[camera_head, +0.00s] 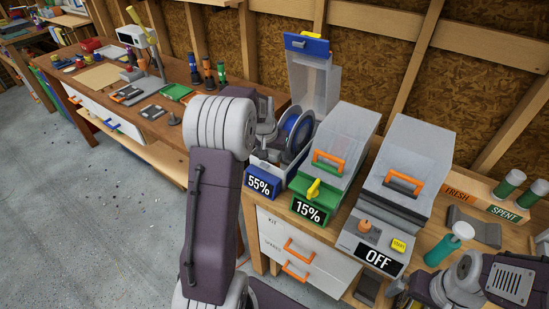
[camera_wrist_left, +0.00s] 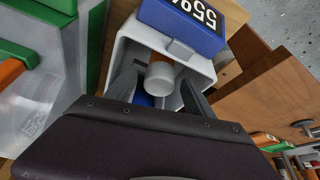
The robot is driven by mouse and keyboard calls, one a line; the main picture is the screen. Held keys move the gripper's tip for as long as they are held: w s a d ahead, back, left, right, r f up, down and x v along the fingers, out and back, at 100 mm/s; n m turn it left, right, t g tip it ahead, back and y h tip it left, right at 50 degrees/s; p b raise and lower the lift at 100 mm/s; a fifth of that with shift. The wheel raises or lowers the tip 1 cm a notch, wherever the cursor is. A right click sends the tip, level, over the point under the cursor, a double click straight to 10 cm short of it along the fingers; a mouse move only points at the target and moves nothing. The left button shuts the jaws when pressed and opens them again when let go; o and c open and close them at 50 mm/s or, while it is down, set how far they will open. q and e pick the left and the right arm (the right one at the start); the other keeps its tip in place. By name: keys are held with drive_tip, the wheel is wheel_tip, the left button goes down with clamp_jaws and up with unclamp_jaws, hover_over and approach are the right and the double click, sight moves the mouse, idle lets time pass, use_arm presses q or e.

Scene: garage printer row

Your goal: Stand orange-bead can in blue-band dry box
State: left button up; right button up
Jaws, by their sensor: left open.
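The blue-band dry box (camera_head: 262,172) stands open on the bench, its blue-edged lid (camera_head: 310,85) raised and its panel reading 55%. A blue-and-grey spool (camera_head: 297,135) is inside. My left gripper (camera_head: 266,128) is at the box's left part, half hidden by my arm. In the left wrist view, the white and orange can (camera_wrist_left: 160,76) is within the box walls (camera_wrist_left: 125,50). My left gripper's open fingers (camera_wrist_left: 161,92) are on either side of it. Whether the can rests on the box floor is hidden. Part of my right arm shows at lower right; its fingertips are unclear.
A closed green-band box (camera_head: 345,140) marked 15% stands close to the right, then a grey dryer (camera_head: 415,160) marked OFF. The raised lid is behind the gripper.

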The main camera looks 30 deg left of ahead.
use_arm(q)
drive_tip(key=v, duration=0.6)
